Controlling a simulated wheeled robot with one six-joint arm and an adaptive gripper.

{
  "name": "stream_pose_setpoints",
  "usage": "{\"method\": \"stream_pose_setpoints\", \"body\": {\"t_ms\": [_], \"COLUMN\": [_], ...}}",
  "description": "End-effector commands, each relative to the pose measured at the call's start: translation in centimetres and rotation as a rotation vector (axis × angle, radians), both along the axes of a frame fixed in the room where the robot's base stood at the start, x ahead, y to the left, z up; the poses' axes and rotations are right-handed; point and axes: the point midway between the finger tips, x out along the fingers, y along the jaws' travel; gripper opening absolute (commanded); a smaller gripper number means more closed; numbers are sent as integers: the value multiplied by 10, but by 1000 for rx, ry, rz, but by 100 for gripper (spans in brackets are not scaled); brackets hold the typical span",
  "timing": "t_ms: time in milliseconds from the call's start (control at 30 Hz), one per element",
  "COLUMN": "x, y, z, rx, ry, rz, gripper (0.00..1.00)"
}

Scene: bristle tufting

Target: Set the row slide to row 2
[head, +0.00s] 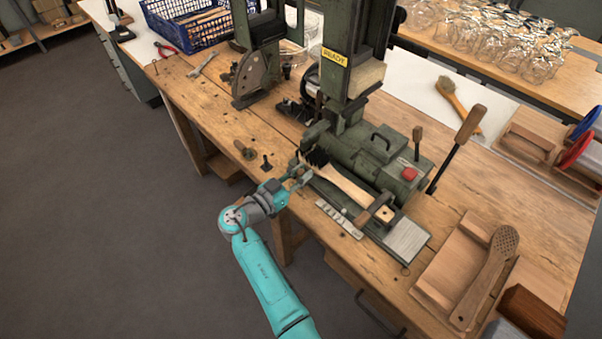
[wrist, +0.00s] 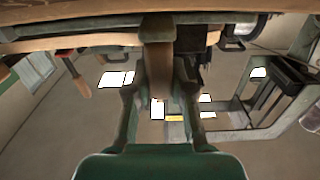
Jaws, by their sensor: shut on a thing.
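The green tufting machine (head: 345,150) stands on the wooden bench. A brush (head: 343,181) with a wooden handle and dark bristles lies along its low front bed. A pale marked scale plate (head: 338,217) sits on the bed's front edge; its marks are too small to read. My gripper (head: 297,180) is at the left front end of the bed. In the wrist view, my gripper (wrist: 158,92) is shut on a brown handle-like piece (wrist: 157,62) that hangs between the fingers. I cannot tell for certain that it belongs to the row slide. The slide's row position is not readable.
A dark-handled clamp (head: 375,208) and a bare metal plate (head: 407,240) are at the bed's right end. Small dark fittings (head: 245,150) stand on the bench left of the machine. A wooden tray (head: 470,262) with a paddle lies at right. The floor at left is clear.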

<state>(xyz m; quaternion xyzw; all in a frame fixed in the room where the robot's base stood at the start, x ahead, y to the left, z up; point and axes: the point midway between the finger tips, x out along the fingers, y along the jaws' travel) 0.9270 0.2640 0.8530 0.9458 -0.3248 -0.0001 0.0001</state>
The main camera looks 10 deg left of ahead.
Motion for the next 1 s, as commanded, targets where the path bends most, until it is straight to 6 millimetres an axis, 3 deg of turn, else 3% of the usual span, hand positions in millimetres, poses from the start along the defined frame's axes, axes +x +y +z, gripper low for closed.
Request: {"method": "stream_pose_setpoints", "body": {"t_ms": [67, 100, 200, 633, 1000], "x": [0, 0, 0, -7, -61], "y": [0, 0, 0, 7, 49], "z": [1, 1, 0, 0, 0], "rx": [1, 1, 1, 0, -1], "ry": [-1, -1, -1, 0, -1], "rz": [-1, -1, -1, 2, 2], "gripper": [0, 27, 48, 48, 48]}}
